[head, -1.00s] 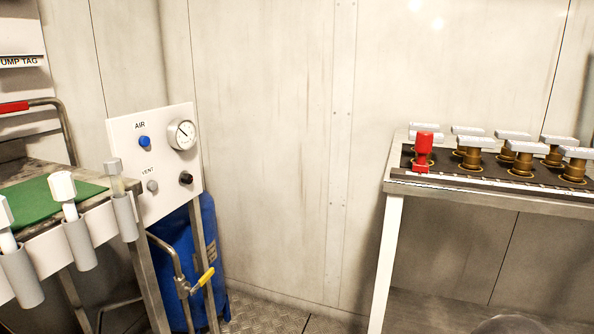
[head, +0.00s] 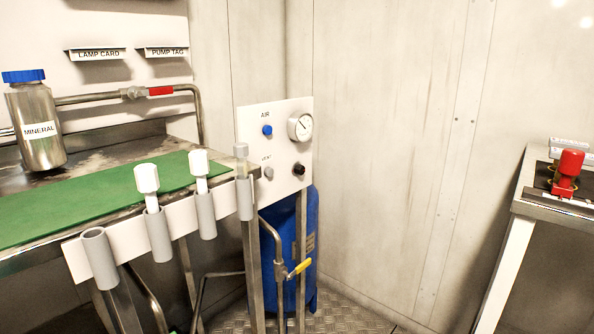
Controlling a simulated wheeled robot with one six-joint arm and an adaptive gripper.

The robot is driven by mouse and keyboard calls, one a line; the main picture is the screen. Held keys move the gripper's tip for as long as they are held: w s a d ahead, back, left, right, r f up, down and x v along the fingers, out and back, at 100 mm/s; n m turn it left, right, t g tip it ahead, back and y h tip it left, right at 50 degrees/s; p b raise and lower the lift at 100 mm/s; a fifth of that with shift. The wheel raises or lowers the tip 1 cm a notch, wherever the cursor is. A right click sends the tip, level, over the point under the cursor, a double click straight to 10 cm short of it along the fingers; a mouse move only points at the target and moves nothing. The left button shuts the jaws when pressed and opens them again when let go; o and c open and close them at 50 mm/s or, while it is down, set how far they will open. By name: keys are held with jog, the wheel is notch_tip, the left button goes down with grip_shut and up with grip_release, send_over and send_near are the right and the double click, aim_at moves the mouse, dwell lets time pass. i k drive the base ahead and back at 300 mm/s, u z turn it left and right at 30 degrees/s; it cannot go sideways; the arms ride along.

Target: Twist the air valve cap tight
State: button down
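The blue cap (head: 267,130) under the word AIR sits on a white panel (head: 252,197) in the middle of the head view. A round gauge (head: 300,127) is to its right. Below are a grey knob (head: 268,172) by the word VENT and a black knob (head: 299,168). Whether the blue cap is tight cannot be seen. My gripper is not in view.
A steel bench with a green mat (head: 90,200) is at left, bearing a MINERAL bottle (head: 38,135). A blue cylinder (head: 312,240) and yellow-handled valve (head: 300,268) are below the panel. A table with a red-topped part (head: 568,172) is at right.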

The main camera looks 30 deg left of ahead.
aim_at(299, 170)
jog(key=u, duration=0.55)
jog(key=k, duration=1.3)
jog(key=u, duration=1.05)
jog(key=i, duration=1.4)
jog(key=z, duration=0.9)
jog(key=i, duration=0.45)
jog(key=z, duration=0.55)
